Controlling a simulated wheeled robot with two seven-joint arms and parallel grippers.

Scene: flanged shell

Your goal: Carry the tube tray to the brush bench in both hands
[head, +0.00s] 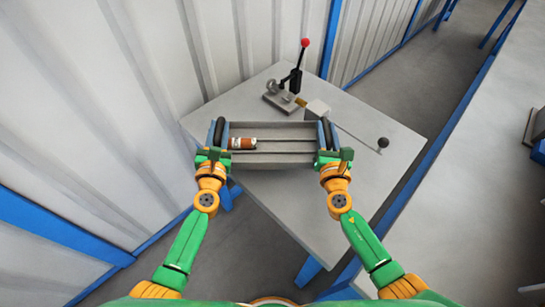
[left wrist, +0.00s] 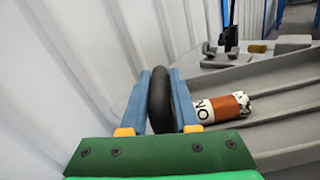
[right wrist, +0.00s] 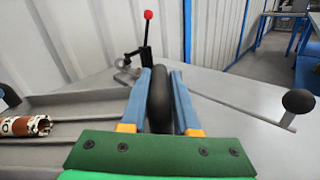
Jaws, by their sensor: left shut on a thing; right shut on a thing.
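The grey tube tray (head: 275,132) is level between my two grippers, over the front part of a grey bench (head: 370,120). I cannot tell whether it touches the bench top. A brown and white tube (head: 243,143) lies on its side at the tray's left end; it also shows in the left wrist view (left wrist: 222,107) and the right wrist view (right wrist: 25,126). My left gripper (head: 215,140) is shut on the tray's black left handle (left wrist: 160,100). My right gripper (head: 327,140) is shut on the black right handle (right wrist: 160,100).
A toggle clamp with a red-knobbed lever (head: 304,43) stands on the bench behind the tray. A rod with a dark ball end (head: 383,142) reaches right from a small block (head: 317,110). Corrugated wall panels (head: 100,110) close off the left. Another long grey bench (head: 470,200) lies at right.

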